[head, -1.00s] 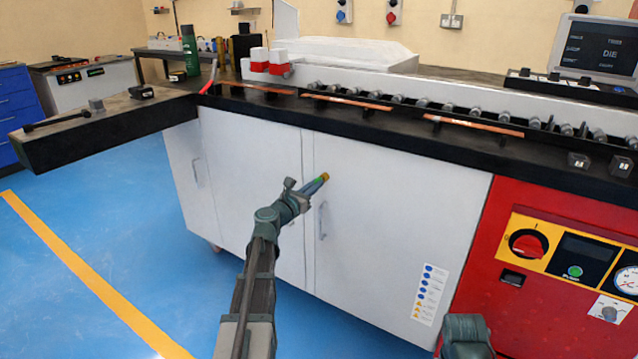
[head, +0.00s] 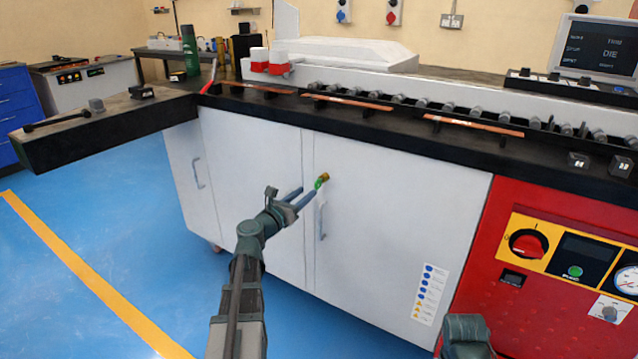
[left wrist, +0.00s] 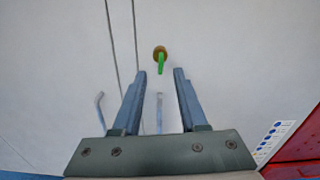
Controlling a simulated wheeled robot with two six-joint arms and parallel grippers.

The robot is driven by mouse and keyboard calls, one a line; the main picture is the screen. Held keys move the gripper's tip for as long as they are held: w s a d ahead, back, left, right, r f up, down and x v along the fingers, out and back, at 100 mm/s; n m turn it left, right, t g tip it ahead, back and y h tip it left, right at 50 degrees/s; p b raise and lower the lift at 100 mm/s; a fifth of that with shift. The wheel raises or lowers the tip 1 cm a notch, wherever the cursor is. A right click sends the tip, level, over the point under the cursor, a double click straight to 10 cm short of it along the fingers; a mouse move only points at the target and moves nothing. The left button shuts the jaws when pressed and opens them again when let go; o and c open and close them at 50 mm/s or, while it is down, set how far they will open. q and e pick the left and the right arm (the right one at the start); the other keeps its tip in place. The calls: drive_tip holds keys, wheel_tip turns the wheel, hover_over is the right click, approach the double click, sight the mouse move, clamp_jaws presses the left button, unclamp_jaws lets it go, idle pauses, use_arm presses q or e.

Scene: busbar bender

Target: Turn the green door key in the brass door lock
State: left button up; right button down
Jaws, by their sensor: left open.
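The brass door lock (head: 324,176) is on the white cabinet door, above the door handle. The green door key (head: 318,184) sits in it. In the left wrist view the green key (left wrist: 161,65) sticks out of the round brass lock (left wrist: 159,50) and hangs slightly downward. My left gripper (head: 307,193) is open, its two blue-grey fingers just short of the key. In the left wrist view the left gripper (left wrist: 160,72) has the key's tip between and slightly beyond its fingertips, with clear space on both sides. My right gripper's fingers are not in view.
A vertical door handle (head: 322,220) is just below the lock. A second handle (head: 197,173) is on the left door. The black worktop (head: 400,129) overhangs above. A red control panel (head: 545,265) stands to the right. The blue floor at left is clear.

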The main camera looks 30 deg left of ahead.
use_arm(q)
drive_tip(key=s, duration=0.7)
drive_tip(key=shift+s+a, duration=0.3)
drive_tip(key=shift+s, duration=0.1)
drive_tip(key=s+d+f+m+g+h, duration=0.1)
drive_tip(key=d+f+m+g+h, duration=0.35)
drive_tip(key=d+m, duration=0.7)
drive_tip(key=d+f+m+g+h, duration=0.2)
drive_tip(key=d+f+m+g, duration=0.45)
drive_tip(key=d, duration=0.95)
drive_tip(key=s+d+f+m+g+y, duration=0.4)
drive_tip(key=s+d+f+m, duration=0.1)
drive_tip(key=s+m, duration=0.5)
drive_tip(key=s+d+f+m+g+y, duration=0.3)
drive_tip(key=s+d+f+m+y, duration=0.3)
drive_tip(key=m, duration=0.5)
wheel_tip(320, 180, up, 34)
drive_tip(key=s+m+h+p, duration=0.1)
drive_tip(key=p, duration=3.3)
drive_tip(key=shift+s+a, duration=0.35)
